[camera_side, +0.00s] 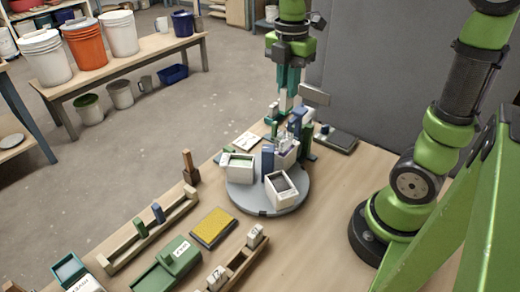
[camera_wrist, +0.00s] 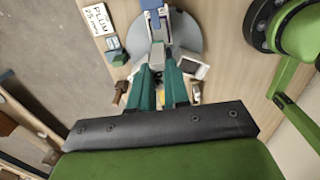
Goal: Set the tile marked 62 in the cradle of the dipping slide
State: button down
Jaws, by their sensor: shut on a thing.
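My gripper (camera_side: 287,104) points down at the far side of a round grey turntable (camera_side: 240,197). Its teal fingers also show in the wrist view (camera_wrist: 160,78). They are shut on a small pale thing, mostly hidden between them; I cannot read a mark on it. White tiles with dark marks stand in a wooden rack at the front, one (camera_side: 254,237) at its far end and another (camera_side: 217,278) at its near end; their numbers are too small to read surely. A long wooden rail (camera_side: 150,232) holds a green piece and a blue piece. I cannot tell which fixture is the dipping slide.
White open boxes (camera_side: 283,188) and blue upright pieces crowd the turntable. A green box (camera_side: 168,265), a yellow pad (camera_side: 213,228) and a brown-handled block (camera_side: 189,166) stand on the table. A card reading PLUM (camera_wrist: 97,19) lies beside the turntable. Bare wood is at front right.

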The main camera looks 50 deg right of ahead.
jog(key=shift+f, duration=4.2)
jog(key=c, duration=1)
grip_release()
jog(key=shift+r, duration=3.5)
